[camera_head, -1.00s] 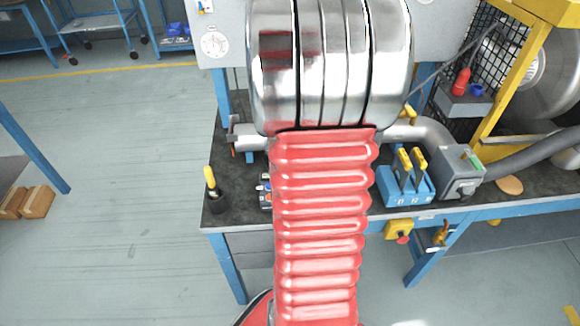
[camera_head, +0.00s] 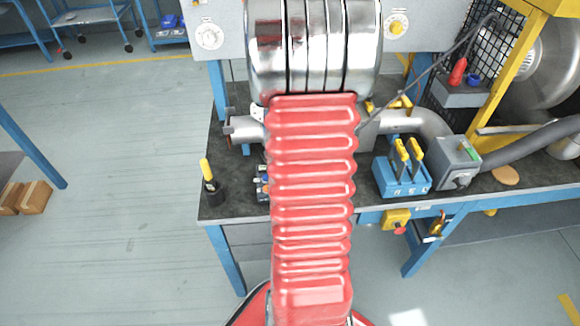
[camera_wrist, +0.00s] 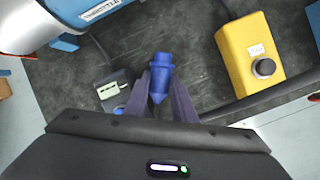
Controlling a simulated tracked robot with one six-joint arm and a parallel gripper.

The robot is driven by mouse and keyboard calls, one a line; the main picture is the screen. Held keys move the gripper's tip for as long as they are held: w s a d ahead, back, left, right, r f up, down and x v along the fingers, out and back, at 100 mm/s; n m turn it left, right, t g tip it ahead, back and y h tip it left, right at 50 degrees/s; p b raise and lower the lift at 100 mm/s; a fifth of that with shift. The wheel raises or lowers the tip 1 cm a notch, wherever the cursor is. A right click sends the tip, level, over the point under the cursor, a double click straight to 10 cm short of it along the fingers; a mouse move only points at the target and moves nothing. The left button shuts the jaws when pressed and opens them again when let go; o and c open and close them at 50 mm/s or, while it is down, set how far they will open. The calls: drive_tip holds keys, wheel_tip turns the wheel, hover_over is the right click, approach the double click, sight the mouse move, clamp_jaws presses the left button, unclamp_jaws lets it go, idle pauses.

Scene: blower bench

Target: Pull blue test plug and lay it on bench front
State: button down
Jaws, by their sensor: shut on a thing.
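In the wrist view the blue test plug (camera_wrist: 160,72) is held between the two dark fingers of my gripper (camera_wrist: 162,84), its pointed end toward the palm. My gripper is shut on it above the dark bench top (camera_wrist: 205,70). Whether the plug's far end touches anything cannot be told. In the head view my arm hides the gripper and the held plug. The bench front (camera_head: 240,217) shows left of my arm.
The wrist view shows a yellow button box (camera_wrist: 250,50) at right and a small grey box (camera_wrist: 114,90) at left. In the head view, a dark cup with a yellow-handled tool (camera_head: 212,188) stands at the front left. A blue lever block (camera_head: 402,175) stands right of my arm.

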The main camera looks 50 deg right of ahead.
drive_tip(key=shift+f, duration=0.45)
drive_tip(key=c, duration=1.4)
unclamp_jaws()
drive_tip(key=v, duration=1.3)
drive_tip(key=shift+a+r, duration=0.2)
drive_tip(key=shift+r, duration=0.05)
drive_tip(key=shift+s, duration=0.1)
